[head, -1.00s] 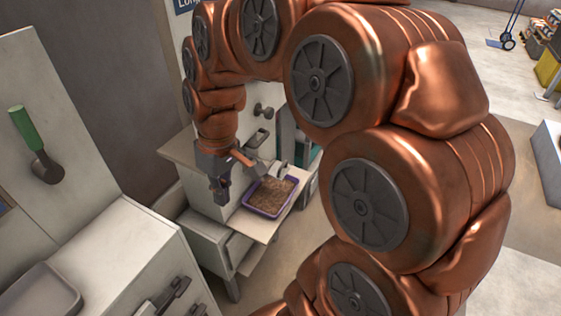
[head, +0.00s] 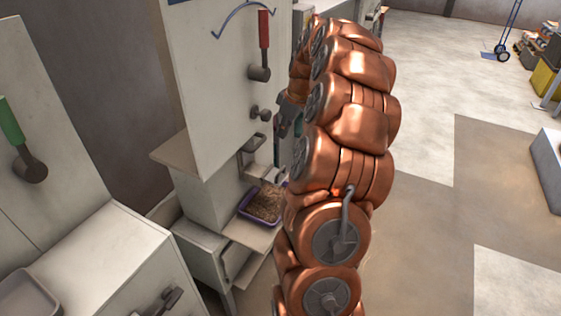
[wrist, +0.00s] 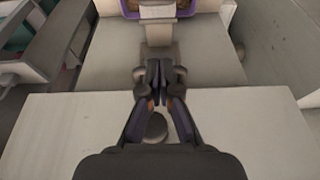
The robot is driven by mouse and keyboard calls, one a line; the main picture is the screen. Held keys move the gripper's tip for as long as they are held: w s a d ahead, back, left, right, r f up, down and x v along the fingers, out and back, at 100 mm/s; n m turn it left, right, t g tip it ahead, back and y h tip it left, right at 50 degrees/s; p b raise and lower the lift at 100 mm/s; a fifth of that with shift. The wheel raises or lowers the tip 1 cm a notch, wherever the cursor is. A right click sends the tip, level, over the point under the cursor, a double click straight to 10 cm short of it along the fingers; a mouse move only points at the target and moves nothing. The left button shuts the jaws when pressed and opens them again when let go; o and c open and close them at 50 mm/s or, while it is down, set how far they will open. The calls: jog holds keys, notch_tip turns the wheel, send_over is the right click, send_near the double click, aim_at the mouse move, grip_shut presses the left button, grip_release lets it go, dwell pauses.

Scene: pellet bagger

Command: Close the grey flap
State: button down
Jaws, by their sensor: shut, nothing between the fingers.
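A small grey piece that looks like the flap (head: 254,145) sticks out from the front of the pale machine in the head view, below a dark round knob (head: 261,113). I cannot tell how far open it is. My gripper (head: 281,128) is to the right of the knob in the head view, partly hidden by my arm. In the wrist view my gripper (wrist: 158,72) is shut and empty, its tips in front of a grey part below the spout (wrist: 158,34). Whether they touch it is unclear.
A purple-rimmed tray (head: 245,214) of brown pellets sits on a shelf below. A red-handled lever (head: 263,45) hangs higher on the machine. A green-handled lever (head: 22,140) is on the left panel. Open floor (head: 430,100) lies to the right.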

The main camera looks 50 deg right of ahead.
jog(key=p, duration=0.4)
send_over(281, 169)
jog(key=w, duration=0.2)
notch_tip(281, 169, down, 9)
jog(key=f, duration=0.1)
jog(key=s+f+p, duration=0.1)
jog(key=shift+s+a+f, duration=0.15)
jog(key=shift+s+f, duration=0.05)
jog(key=shift+f, duration=0.1)
jog(key=shift+s+f, duration=0.2)
jog(key=shift+f, duration=0.5)
jog(key=shift+f, duration=0.15)
jog(key=shift+f+b, duration=0.1)
jog(key=shift+b, duration=0.3)
jog(key=shift+s+t+b, duration=0.2)
jog(key=shift+t+b, duration=0.1)
